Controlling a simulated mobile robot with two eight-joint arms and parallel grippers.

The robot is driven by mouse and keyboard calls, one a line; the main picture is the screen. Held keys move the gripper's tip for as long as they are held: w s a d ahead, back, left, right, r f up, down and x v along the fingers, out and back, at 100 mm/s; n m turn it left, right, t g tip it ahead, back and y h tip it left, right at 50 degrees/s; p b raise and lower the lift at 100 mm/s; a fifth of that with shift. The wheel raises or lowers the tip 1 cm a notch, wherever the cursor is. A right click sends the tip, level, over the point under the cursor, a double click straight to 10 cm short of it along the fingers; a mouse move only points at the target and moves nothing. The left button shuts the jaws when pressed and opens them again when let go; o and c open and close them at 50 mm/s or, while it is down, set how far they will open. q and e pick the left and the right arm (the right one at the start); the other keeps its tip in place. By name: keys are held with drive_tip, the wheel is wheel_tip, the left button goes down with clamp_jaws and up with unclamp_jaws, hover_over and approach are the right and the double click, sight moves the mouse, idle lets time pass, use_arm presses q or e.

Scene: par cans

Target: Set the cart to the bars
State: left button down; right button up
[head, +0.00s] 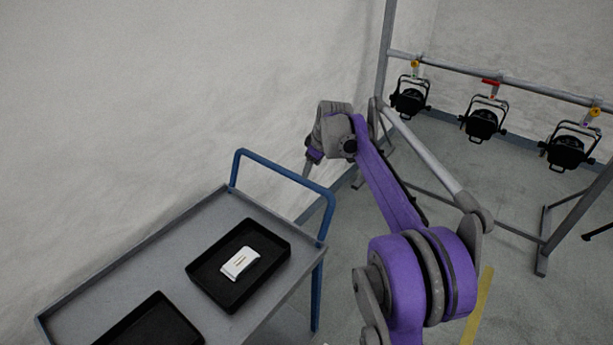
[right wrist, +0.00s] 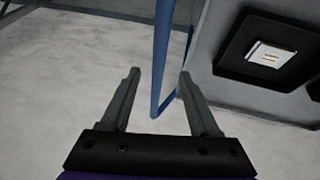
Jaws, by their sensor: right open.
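The cart (head: 150,245) is a grey tray-top trolley with a blue tube handle (head: 285,172), at the lower left of the head view. My right gripper (head: 308,165) is just above and beyond the handle. In the right wrist view my right gripper (right wrist: 160,75) is open and empty. The blue tube (right wrist: 161,45) shows between its fingers in the picture; contact cannot be told. The bars are a grey pipe frame (head: 455,68) at the upper right, apart from the cart. My left gripper is not in view.
Several black par cans (head: 482,122) hang from the bar. A black tray (head: 218,292) on the cart holds a white item (head: 240,262); another black tray (head: 152,325) lies nearer. A pale wall (head: 120,110) stands left of the cart. Yellow tape (head: 478,305) marks the floor.

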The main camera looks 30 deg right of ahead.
sight(306, 180)
drive_tip(key=x, duration=0.9)
clamp_jaws()
idle(1.2)
